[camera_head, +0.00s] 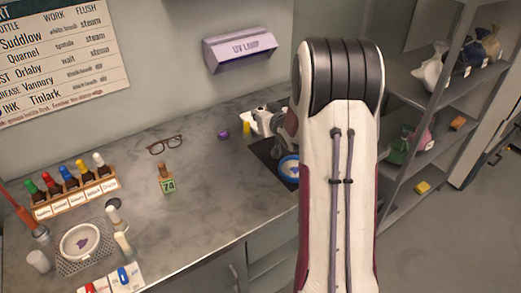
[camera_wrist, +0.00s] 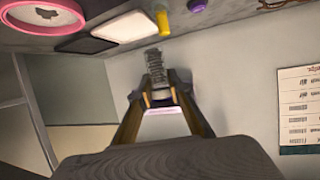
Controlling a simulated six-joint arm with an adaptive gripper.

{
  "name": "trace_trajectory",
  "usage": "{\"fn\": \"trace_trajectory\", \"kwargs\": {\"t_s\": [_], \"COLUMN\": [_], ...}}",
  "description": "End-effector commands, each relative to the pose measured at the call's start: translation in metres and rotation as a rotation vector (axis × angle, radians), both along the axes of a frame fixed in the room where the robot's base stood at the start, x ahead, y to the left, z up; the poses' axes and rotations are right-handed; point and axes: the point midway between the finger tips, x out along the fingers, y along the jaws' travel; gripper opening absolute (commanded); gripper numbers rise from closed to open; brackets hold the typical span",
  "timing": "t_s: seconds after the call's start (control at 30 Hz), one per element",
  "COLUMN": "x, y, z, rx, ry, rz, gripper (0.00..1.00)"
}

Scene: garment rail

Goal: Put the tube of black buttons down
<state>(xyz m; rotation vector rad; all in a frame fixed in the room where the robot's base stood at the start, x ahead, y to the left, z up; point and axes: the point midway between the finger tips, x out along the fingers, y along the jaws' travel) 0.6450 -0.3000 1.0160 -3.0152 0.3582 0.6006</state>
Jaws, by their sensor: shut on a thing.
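My gripper (camera_wrist: 160,93) shows in the wrist view with its two fingers closed on a ribbed dark grey stack, which looks like the tube of black buttons (camera_wrist: 153,62). The tube sticks out past the fingertips. The work surface lies across the top of that view, and I cannot tell whether the tube touches it. In the head view my wrist (camera_head: 262,120) is over the back of the counter (camera_head: 225,180), partly behind my arm. The tube cannot be made out there.
A yellow cylinder (camera_wrist: 163,23) and a purple item (camera_wrist: 197,5) stand near the tube. A pink-rimmed dish (camera_wrist: 78,22), a white square (camera_wrist: 87,45) and a dark square (camera_wrist: 118,26) lie beyond. A blue-rimmed dish (camera_head: 288,160) is beside my arm.

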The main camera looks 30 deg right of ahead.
Motion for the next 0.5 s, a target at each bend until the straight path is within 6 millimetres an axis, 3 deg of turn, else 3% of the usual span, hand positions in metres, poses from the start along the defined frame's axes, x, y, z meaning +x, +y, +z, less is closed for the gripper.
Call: {"fn": "trace_trajectory", "kwargs": {"t_s": [0.3, 0.5], "x": [0.0, 0.0], "y": [0.0, 0.0], "z": [-0.002, -0.019], "rx": [0.0, 0.002], "ry": [0.0, 0.002], "rz": [0.0, 0.001], "gripper": [0.0, 0.0]}}
